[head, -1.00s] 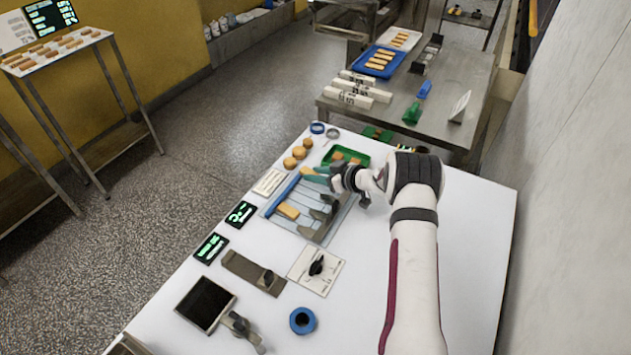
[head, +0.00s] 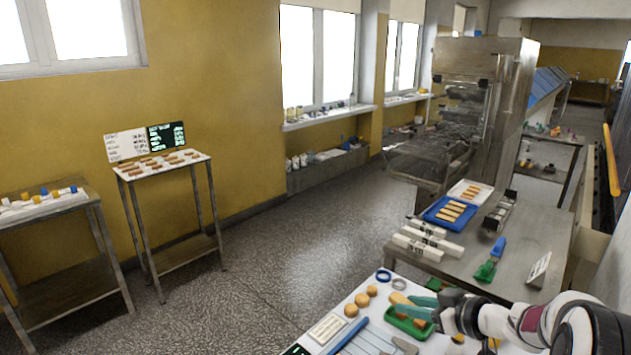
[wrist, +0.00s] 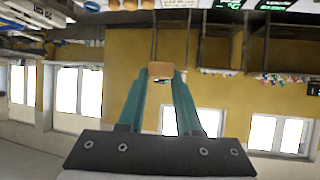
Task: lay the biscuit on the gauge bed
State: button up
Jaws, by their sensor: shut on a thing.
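My gripper (head: 415,301) has teal fingers, shut on a biscuit (head: 399,298), a small tan block at the fingertips. In the wrist view the biscuit (wrist: 161,69) sits between the two fingertips (wrist: 161,75). In the head view my gripper is beside and over the green tray (head: 389,320), which holds more tan pieces. The grey bed (head: 375,341) with a blue bar (head: 348,337) is at the bottom edge, mostly cut off; I take it to be the gauge bed. The held biscuit is apart from it.
Several round tan biscuits (head: 362,299), a blue ring (head: 383,276) and a white card (head: 327,328) lie near the tray. Behind stands a metal table with a blue tray (head: 428,214), white blocks (head: 428,244) and a green-and-blue tool (head: 486,270).

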jog(key=s+a+r, duration=1)
jog(key=s+a, duration=0.1)
jog(key=s, duration=0.1)
jog(key=s+d+f+n, duration=0.1)
jog(key=s+d+f, duration=0.2)
jog(key=f, duration=0.7)
jog(key=s+d+f+g+y, duration=0.1)
jog(key=s+d+f, duration=0.2)
jog(key=f, duration=0.8)
jog(key=s+d+f+n+y, duration=0.1)
jog(key=d+f, duration=0.3)
jog(key=f, duration=0.6)
jog(key=shift+s+d+f+n+g, duration=0.1)
jog(key=shift+s+f+n+g, duration=0.05)
jog(key=shift+s, duration=0.3)
jog(key=shift+s+d+f+n+g, duration=0.1)
jog(key=shift+s+n+g, duration=0.05)
jog(key=shift+s, duration=0.3)
jog(key=o, duration=1)
jog(key=shift+c, duration=0.2)
